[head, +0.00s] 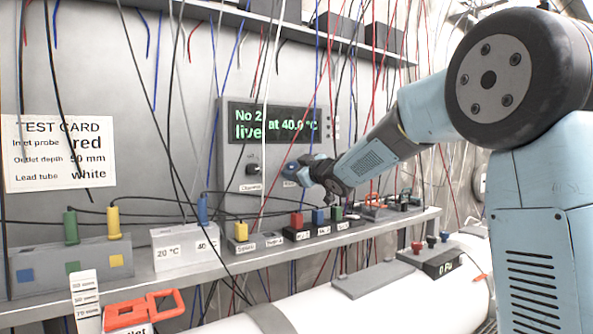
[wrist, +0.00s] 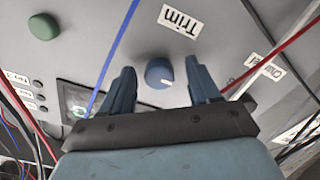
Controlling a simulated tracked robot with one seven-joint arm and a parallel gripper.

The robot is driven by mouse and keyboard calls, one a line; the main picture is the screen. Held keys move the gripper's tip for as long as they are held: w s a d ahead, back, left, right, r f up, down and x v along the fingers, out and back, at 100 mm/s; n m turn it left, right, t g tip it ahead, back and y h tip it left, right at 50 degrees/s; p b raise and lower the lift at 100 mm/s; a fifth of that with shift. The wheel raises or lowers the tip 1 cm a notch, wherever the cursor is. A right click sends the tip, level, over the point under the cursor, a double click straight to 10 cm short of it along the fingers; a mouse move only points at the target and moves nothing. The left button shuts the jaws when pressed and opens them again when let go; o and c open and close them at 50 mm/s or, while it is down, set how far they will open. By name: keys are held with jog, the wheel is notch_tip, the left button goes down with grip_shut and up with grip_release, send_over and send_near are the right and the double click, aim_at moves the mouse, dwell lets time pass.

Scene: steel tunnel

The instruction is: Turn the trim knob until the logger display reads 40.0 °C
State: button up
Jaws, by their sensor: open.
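The logger display (head: 275,123) on the wall panel in the head view shows green text reading "No 2 at 40.0 °C live". My gripper (head: 297,171) is at the panel just below the display, hiding the trim knob there. In the wrist view the round blue trim knob (wrist: 159,73), with a white mark, sits beside the "Trim" label (wrist: 180,21). My gripper (wrist: 160,80) is open, with one blue finger on each side of the knob. Gaps show between the fingers and the knob. Part of the display (wrist: 76,98) shows at the left of the wrist view.
A black channel knob (head: 252,170) is left of my gripper. Many thin cables hang across the panel; a blue one (wrist: 115,55) passes close to a finger. A shelf (head: 150,277) with colored plugs and blocks runs below. A green button (wrist: 43,26) is on the panel.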

jog(key=v, duration=1.3)
jog(key=shift+s+d, duration=0.3)
jog(key=s+d+f+m+g+h, duration=0.1)
jog(key=s+d+f+m+h, duration=0.2)
jog(key=s+d+m+h, duration=0.4)
jog(key=s+d+f+m+g+h, duration=0.1)
jog(key=s+d+f+m+h, duration=0.15)
jog(key=s+d, duration=0.4)
jog(key=s+d+f+m+g, duration=0.1)
jog(key=s+f+m+g, duration=0.1)
jog(key=s+f, duration=0.4)
jog(key=s+d+f+m+g, duration=0.2)
jog(key=s+f+g, duration=0.3)
jog(key=s, duration=0.9)
jog(key=shift+s+d+f, duration=0.2)
jog(key=shift+d+f, duration=0.15)
jog(key=shift+f, duration=0.5)
